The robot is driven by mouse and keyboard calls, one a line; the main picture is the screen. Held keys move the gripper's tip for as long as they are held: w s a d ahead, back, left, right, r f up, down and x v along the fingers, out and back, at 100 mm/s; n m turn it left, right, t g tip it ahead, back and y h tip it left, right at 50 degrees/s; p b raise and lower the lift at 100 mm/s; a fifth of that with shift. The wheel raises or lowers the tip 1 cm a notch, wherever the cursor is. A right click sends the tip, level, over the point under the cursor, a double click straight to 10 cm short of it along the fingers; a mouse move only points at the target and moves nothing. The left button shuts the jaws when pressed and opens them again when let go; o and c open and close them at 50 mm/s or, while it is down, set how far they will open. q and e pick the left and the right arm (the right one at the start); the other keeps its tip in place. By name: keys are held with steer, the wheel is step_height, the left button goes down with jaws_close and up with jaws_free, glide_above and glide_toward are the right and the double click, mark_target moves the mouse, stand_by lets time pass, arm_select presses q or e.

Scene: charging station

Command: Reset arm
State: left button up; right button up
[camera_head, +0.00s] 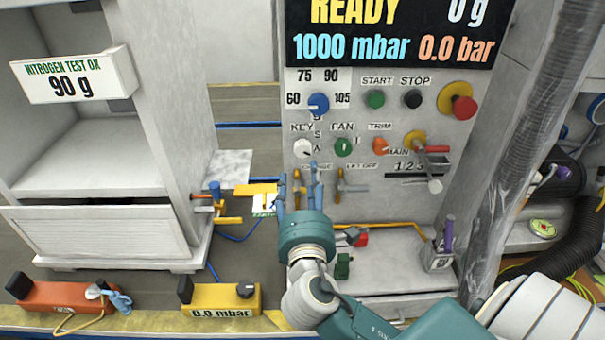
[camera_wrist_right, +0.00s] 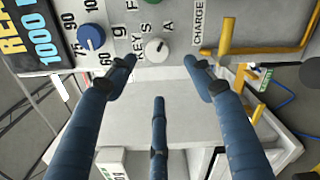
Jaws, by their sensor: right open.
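My right gripper (camera_head: 297,188) is in front of the control panel (camera_head: 440,225), its fingers pointing up below the white key knob (camera_head: 303,148). In the right wrist view the blue fingers (camera_wrist_right: 165,75) are spread apart with nothing between them. The white knob (camera_wrist_right: 156,48) shows beyond the fingertips, with the blue dial (camera_wrist_right: 90,37) to its left. I cannot tell whether a fingertip touches the panel. My left gripper is not in view.
The panel carries a green fan knob (camera_head: 343,147), an orange trim knob (camera_head: 380,147), a red stop button (camera_head: 463,107) and yellow levers. A display (camera_head: 400,30) reads READY. A white cabinet (camera_head: 95,130) stands at left. A yellow gauge box (camera_head: 222,299) and an orange box (camera_head: 65,296) lie in front.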

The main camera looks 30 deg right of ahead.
stand_by(0.5)
steer(key=s+a+f+m+g+y, duration=0.1)
steer(key=s+f+m+g+y, duration=0.5)
steer(key=f, duration=1)
steer(key=s+a+f+m+g+y, duration=0.25)
steer(key=s+a+f+m, duration=0.25)
steer(key=s, duration=0.4)
steer(key=s+a+f+m+g+y, duration=0.1)
steer(key=s+a+f+m+g, duration=0.35)
steer(key=s, duration=0.45)
step_height(320, 180, down, 27)
steer(key=s, duration=0.2)
steer(key=s+d+f+n+g, duration=0.1)
steer(key=s+d+f, duration=0.1)
steer(key=s+f, duration=1.3)
steer(key=shift+s+d, duration=0.3)
steer(key=shift+s, duration=0.55)
